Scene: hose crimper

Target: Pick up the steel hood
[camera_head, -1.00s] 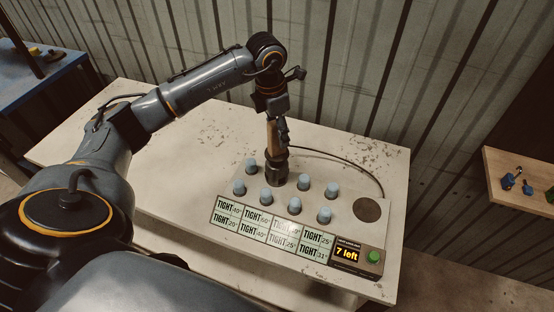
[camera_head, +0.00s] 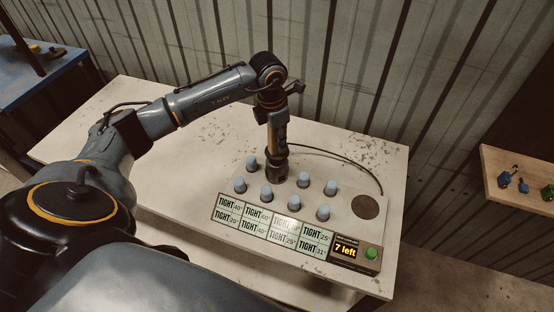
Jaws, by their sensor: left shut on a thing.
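My left gripper (camera_head: 277,132) is shut on an upright tool with a tan strip on its shaft and a dark cylindrical lower end (camera_head: 277,166). The lower end stands among the pale blue-capped posts on a light panel (camera_head: 352,192). It covers a spot in the back row. Whether this dark cylinder is the steel hood I cannot tell, and no other hood stands out. The gripper's fingers are partly hidden against the dark tool. My right gripper is not in view.
Several blue-capped posts (camera_head: 303,180) surround the tool. In front are labels marked TIGHT (camera_head: 260,228), a display (camera_head: 345,250) reading "7 left" and a green button (camera_head: 371,254). A black cable (camera_head: 360,170) arcs behind. The white table (camera_head: 190,160) is clear to the left.

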